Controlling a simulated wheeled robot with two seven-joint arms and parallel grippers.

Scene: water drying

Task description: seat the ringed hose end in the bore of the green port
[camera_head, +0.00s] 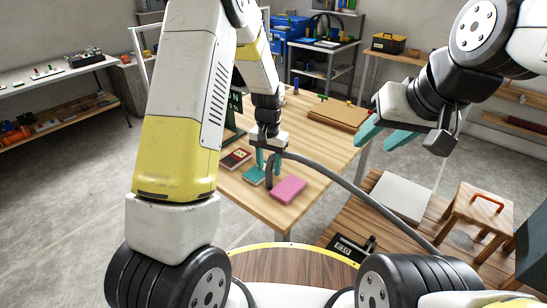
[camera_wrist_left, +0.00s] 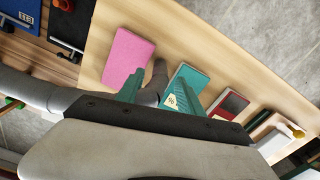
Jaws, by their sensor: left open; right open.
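A grey hose (camera_head: 335,177) runs from the lower right up to my left gripper and bends down there. Its short end (camera_head: 269,178) hangs at the teal fingers, over the wooden table. My left gripper (camera_head: 267,160) is open, with its fingers beside the hose. In the left wrist view the hose end (camera_wrist_left: 156,78) shows between the fingertips, and the hose (camera_wrist_left: 28,88) comes in from the left. I cannot make out its ring. My right gripper (camera_head: 386,133) is open and empty, up at the right, away from the hose. I cannot pick out the green port for certain.
A pink block (camera_head: 288,190), a teal block (camera_head: 253,176) and a red-and-dark box (camera_head: 236,158) lie on the table (camera_head: 262,205) near the left gripper. A dark green board (camera_head: 236,112) is partly hidden behind my left arm. A wooden stool (camera_head: 480,205) stands at the right.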

